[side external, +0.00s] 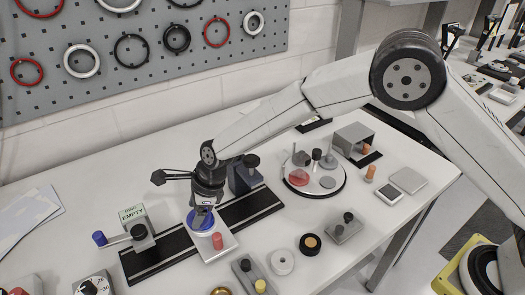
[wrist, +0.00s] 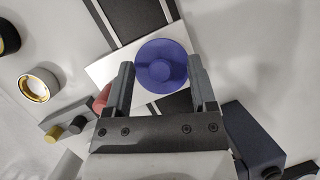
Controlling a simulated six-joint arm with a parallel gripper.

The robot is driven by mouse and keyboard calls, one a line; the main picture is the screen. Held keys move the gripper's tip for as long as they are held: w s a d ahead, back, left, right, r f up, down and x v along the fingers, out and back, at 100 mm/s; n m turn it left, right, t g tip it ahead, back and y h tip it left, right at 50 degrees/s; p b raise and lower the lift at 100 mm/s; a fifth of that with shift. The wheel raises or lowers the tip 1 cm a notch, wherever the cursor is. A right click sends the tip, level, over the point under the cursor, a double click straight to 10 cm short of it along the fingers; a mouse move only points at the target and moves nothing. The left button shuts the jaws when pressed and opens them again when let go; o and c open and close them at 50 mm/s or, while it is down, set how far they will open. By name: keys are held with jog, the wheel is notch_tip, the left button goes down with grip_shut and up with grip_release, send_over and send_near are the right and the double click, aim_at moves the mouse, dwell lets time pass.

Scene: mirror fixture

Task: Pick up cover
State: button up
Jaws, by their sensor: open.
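A blue round cover (side external: 193,218) with a raised knob sits on a white square plate (side external: 213,253) on the black rail. The wrist view shows the cover (wrist: 162,50) from above, just ahead of and between my fingers. My gripper (side external: 203,212) points down over the cover. It is open, with one finger on each side of the knob's line in the wrist view (wrist: 161,76). It holds nothing. I cannot tell how far the fingertips are above the cover.
A red knob (side external: 217,240) stands on the plate close to my gripper. A dark blue block (side external: 244,178) stands on the rail behind, and a grey fixture with an "EMPTY" label (side external: 132,215) at left. A round tray (side external: 314,188) and small parts lie to the right.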

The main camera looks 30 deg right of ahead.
jog(key=shift+c, duration=0.3)
grip_shut()
jog(key=shift+r, duration=0.15)
dwell(0.3)
jog(key=shift+r, duration=0.5)
notch_tip(320, 180, up, 2)
jog(key=shift+r, duration=0.1)
jog(key=s+d+r, duration=0.7)
jog(key=s+r, duration=0.2)
jog(key=s, duration=0.3)
jog(key=shift+r, duration=0.25)
